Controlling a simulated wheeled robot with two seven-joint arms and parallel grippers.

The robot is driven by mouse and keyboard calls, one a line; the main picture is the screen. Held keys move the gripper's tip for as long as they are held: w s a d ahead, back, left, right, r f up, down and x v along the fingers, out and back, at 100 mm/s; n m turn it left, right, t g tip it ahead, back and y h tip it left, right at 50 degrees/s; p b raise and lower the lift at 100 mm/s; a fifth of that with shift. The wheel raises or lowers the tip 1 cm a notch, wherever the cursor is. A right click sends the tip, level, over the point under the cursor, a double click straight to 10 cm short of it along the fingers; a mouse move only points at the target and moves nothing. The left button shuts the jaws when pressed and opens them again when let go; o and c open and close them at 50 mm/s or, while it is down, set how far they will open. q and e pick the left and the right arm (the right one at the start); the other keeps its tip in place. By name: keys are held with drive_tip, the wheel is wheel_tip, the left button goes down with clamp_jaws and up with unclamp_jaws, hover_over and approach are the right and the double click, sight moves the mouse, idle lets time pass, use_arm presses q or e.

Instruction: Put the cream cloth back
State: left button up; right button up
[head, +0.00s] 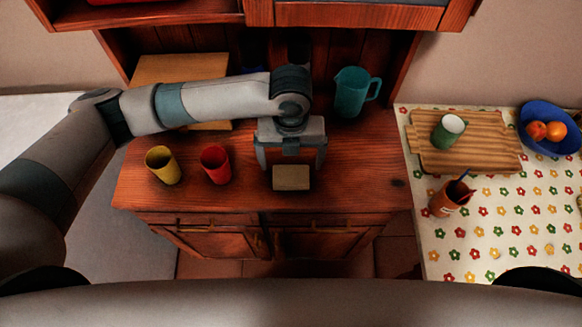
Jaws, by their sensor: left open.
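The cream cloth (291,178) shows as a small, flat, folded rectangle on the dark wood cabinet top (345,185), near its front edge. My left gripper (291,162) is open and points down just behind the cloth in the picture. Its two fingers are spread to about the cloth's width or a little more. I cannot tell whether the fingers touch the cloth or how high they are above the top. My right gripper is out of view.
A yellow cup (162,166) and a red cup (215,165) stand left of the gripper. A teal jug (353,92) stands behind right. A patterned table (500,230) at right holds a wooden tray (465,160), a blue fruit bowl (549,114) and a brown pot (446,200).

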sight(291, 174)
use_arm(q)
wheel_tip(291, 174, up, 7)
drive_tip(key=b, duration=0.1)
drive_tip(key=shift+b, duration=0.4)
idle(1.3)
